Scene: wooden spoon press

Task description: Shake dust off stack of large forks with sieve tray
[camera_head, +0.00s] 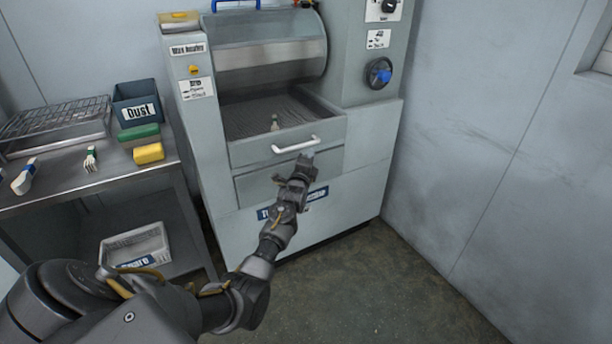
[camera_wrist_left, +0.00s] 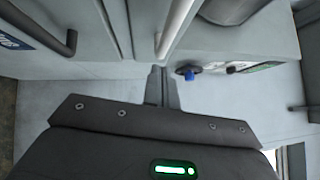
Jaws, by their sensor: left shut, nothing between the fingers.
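My left gripper (camera_head: 307,156) is shut and empty just below the right end of the white bar handle (camera_head: 295,145) of the machine's pulled-out tray (camera_head: 255,120). I cannot tell whether it touches the handle. In the left wrist view the closed fingers (camera_wrist_left: 160,88) point at the pale bar handle (camera_wrist_left: 176,28). The tray has a dark, mesh-like floor, and a small white and green item (camera_head: 275,123) is in it. On the side table lie a white fork-like piece (camera_head: 90,158) and a larger white and blue utensil or stack (camera_head: 25,177). My right gripper is out of view.
The steel side table (camera_head: 120,168) also holds a wire rack (camera_head: 55,122), a blue "Dust" bin (camera_head: 138,106), a green block (camera_head: 139,132) and a yellow block (camera_head: 149,153). A white crate (camera_head: 135,245) sits on its lower shelf. Floor right of my arm is clear.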

